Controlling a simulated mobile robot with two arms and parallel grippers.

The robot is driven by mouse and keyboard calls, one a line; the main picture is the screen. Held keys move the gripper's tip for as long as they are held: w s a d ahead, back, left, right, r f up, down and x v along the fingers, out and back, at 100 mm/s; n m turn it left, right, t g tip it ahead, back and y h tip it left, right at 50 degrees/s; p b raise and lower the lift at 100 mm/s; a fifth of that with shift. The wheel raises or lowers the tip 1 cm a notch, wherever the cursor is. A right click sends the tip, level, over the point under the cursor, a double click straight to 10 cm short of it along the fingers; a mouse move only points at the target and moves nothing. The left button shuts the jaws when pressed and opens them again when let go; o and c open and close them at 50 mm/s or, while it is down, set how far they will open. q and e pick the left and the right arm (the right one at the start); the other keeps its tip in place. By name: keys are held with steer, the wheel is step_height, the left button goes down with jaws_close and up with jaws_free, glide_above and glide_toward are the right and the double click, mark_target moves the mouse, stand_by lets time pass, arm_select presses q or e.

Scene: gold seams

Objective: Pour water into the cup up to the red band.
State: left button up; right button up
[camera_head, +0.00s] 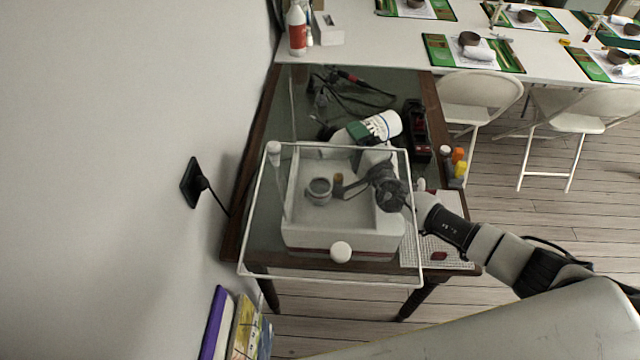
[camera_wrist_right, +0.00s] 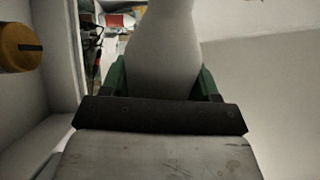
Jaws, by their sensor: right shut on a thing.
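A small grey cup (camera_head: 319,192) stands inside the white open box on the table in the head view. No red band on it can be made out at this size. My right arm reaches in from the right, behind a clear framed pane. My right gripper (camera_head: 357,131) has green fingers and is shut on a white bottle (camera_head: 337,139), beyond the cup. The wrist view shows the pale bottle (camera_wrist_right: 163,60) between the green fingers; its far end is cut off by the frame. Any water is hidden. My left gripper is not in view.
A small brown jar (camera_head: 338,184) stands beside the cup. The clear pane's white frame (camera_head: 330,280) hangs over the front of the white box (camera_head: 340,240). Cables (camera_head: 350,95) and a black-and-red device (camera_head: 417,130) lie behind. Small coloured bottles (camera_head: 458,160) line the right edge.

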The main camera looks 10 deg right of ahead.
steer(key=shift+w+d, duration=0.15)
steer(key=shift+d, duration=0.15)
steer(key=shift+w+d, duration=0.25)
steer(key=shift+d, duration=0.25)
steer(key=shift+w+d, duration=0.2)
steer(key=shift+d, duration=0.25)
steer(key=shift+d, duration=0.15)
stand_by(1.0)
steer(key=m+h, duration=0.1)
steer(key=m, duration=0.3)
steer(key=shift+r+b, duration=0.2)
steer(key=shift+b, duration=0.1)
steer(key=shift+a+m, duration=0.35)
steer(key=shift+m, duration=0.75)
stand_by(0.5)
